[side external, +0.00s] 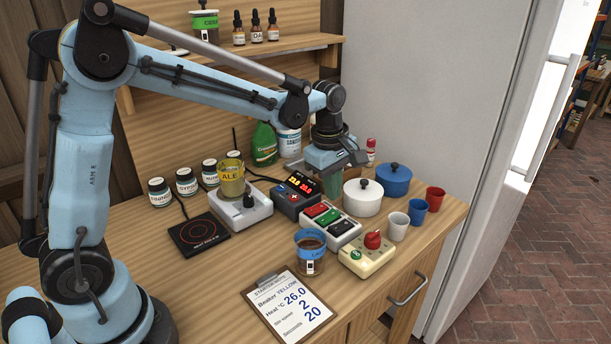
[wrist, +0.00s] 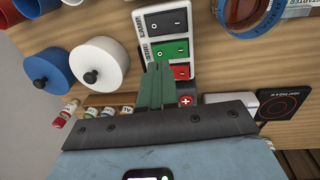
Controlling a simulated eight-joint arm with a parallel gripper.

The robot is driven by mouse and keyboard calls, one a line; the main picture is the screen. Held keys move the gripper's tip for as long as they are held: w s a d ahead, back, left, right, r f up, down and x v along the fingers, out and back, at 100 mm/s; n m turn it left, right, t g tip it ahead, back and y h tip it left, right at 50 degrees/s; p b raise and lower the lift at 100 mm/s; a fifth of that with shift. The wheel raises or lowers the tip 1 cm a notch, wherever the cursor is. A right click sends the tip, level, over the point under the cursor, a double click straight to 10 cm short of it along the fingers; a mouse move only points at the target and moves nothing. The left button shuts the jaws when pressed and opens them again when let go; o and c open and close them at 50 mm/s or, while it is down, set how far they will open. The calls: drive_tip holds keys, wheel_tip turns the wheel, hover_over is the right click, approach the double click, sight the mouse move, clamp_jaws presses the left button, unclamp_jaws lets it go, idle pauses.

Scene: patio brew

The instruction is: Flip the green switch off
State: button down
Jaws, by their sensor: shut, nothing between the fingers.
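The green switch (wrist: 170,49) is the middle rocker on a white switch box (side external: 345,237), between a black rocker (wrist: 166,22) and a red rocker (wrist: 181,72). The green rocker also shows in the side view (side external: 328,217). My gripper (wrist: 158,66) is shut and empty, its green fingers pointing at the box. In the wrist view the fingertips overlap the near edge of the green rocker. In the side view my gripper (side external: 332,190) is behind the box and higher; contact cannot be told. Which way the rocker is tipped is too small to tell.
A white pot (side external: 362,198) and blue pot (side external: 394,180) stand right of my gripper. A display unit (side external: 297,194) is close on the left. A cream box with a red knob (side external: 372,240) and a brown-filled beaker (side external: 309,253) stand in front. Small cups (side external: 398,226) line the right.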

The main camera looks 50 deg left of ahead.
sight(334, 214)
drive_tip(key=shift+w+f, duration=0.15)
drive_tip(key=shift+f, duration=1)
drive_tip(key=shift+w+f, duration=0.1)
drive_tip(key=shift+f, duration=1.05)
drive_tip(key=shift+w+f, duration=0.1)
drive_tip(key=shift+f, duration=0.1)
drive_tip(key=shift+s+r, duration=0.2)
drive_tip(key=shift+s, duration=0.6)
wheel_tip(334, 214, up, 14)
drive_tip(key=w, duration=0.1)
drive_tip(key=shift+w, duration=0.35)
